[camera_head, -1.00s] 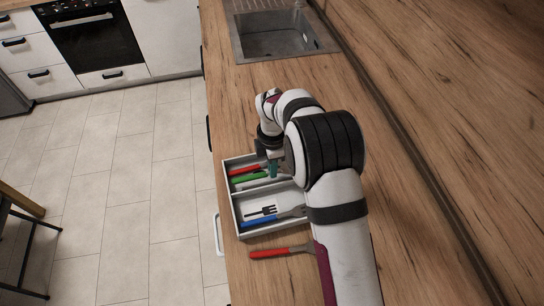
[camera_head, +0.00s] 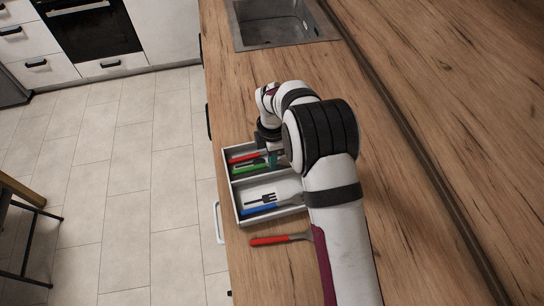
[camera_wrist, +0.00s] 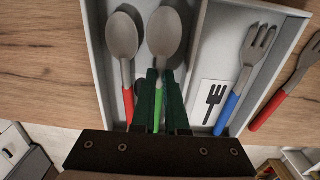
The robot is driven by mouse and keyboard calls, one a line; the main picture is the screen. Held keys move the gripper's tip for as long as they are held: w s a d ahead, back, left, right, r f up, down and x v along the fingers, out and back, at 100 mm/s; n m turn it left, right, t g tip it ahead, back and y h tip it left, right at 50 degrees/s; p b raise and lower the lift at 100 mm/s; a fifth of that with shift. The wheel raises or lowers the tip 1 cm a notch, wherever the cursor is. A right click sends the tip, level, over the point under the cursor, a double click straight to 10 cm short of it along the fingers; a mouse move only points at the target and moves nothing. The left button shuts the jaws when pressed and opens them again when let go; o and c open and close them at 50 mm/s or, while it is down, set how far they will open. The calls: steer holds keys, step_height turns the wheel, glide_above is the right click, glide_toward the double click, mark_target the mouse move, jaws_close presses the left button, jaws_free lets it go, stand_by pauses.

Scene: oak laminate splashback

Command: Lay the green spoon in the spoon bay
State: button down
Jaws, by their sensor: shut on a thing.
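The green spoon (camera_wrist: 164,38) has a grey bowl and a green handle. It is in the left bay of the white tray in the wrist view, beside the red spoon (camera_wrist: 122,38). My gripper (camera_wrist: 159,82) is shut on the green spoon near where neck meets handle. In the head view the green handle (camera_head: 250,168) lies level over the tray's far bay, next to the red handle (camera_head: 243,157). The tray (camera_head: 231,196) stands on the counter. I cannot tell whether the green spoon touches the bay floor.
The near bay holds a fork-picture card (camera_wrist: 211,98) and a blue-handled fork (camera_wrist: 229,108). A red-handled fork (camera_head: 268,240) lies on the counter outside the tray. The sink (camera_head: 275,25) is beyond, with bare counter between. The counter's left edge is close to the tray.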

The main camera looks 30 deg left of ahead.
steer(key=shift+f, duration=0.3)
steer(key=c, duration=0.9)
jaws_free()
steer(key=shift+o, duration=0.2)
step_height(320, 180, up, 16)
steer(key=shift+f, duration=0.1)
